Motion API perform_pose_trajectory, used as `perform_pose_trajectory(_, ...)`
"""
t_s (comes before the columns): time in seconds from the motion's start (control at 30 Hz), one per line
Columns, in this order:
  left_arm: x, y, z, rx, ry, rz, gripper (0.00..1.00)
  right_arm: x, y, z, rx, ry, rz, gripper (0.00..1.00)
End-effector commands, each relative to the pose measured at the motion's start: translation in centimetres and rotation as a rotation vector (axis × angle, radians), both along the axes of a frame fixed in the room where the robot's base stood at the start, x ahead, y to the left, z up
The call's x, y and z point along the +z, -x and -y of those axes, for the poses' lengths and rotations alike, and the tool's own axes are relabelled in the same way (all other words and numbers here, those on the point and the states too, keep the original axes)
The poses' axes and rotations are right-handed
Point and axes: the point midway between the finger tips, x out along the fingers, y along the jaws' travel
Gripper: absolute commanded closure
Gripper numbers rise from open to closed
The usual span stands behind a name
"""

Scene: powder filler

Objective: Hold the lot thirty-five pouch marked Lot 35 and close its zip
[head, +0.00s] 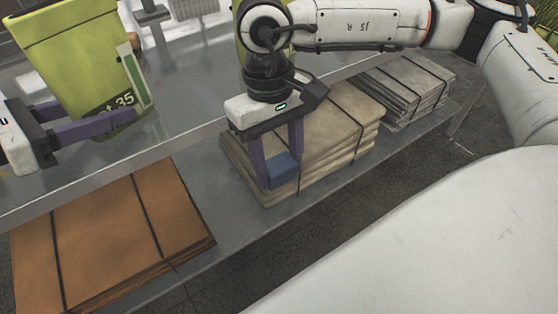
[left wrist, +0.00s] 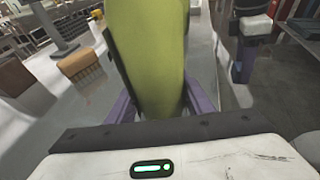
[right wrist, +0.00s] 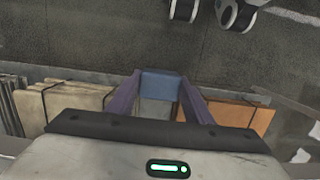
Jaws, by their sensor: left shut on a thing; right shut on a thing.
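The lime-green pouch (head: 72,60) stands upright at the upper left of the head view, with a dark patch reading "35" and a pale strip on its side. My left gripper (head: 100,118) is shut on the pouch's lower part; the left wrist view shows the pouch (left wrist: 150,55) between the purple fingers. My right gripper (head: 278,168) points down, shut on a small blue block (head: 282,171), to the right of the pouch and apart from it. The block also shows in the right wrist view (right wrist: 161,84).
Strapped brown sheets (head: 95,235) lie at the lower left on a lower grey shelf. Strapped beige sacks (head: 335,135) lie behind the right gripper, and a greyer bundle (head: 405,88) farther right. The grey tabletop edge (head: 190,132) runs between the grippers. A tan brush-like thing (left wrist: 80,64) lies left of the pouch.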

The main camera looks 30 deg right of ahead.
Motion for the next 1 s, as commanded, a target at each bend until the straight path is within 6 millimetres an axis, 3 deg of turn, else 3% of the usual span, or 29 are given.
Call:
perform_pose_trajectory(0.37, 0.0, 0.0, 0.0, 0.0, 0.0, 0.0, 0.66, 0.0, 0.0, 0.0, 0.0, 0.0, 0.0, 0.77)
perform_pose_trajectory(0.4, 0.0, 0.0, 0.0, 0.0, 0.0, 0.0, 0.48, 0.0, 0.0, 0.0, 0.0, 0.0, 0.0, 0.77)
perform_pose_trajectory(0.5, 0.0, 0.0, 0.0, 0.0, 0.0, 0.0, 0.31, 0.0, 0.0, 0.0, 0.0, 0.0, 0.0, 0.77)
perform_pose_trajectory(0.83, 0.1, 0.0, -0.3, 0.001, -0.001, 0.0, 0.31, 0.0, 0.0, 0.0, 0.0, 0.0, 0.0, 0.77)
perform_pose_trajectory(1.0, 0.6, 0.6, -2.3, 0.004, -0.003, 0.001, 0.31, 0.0, 0.0, 0.0, 0.0, 0.0, 0.0, 0.77)
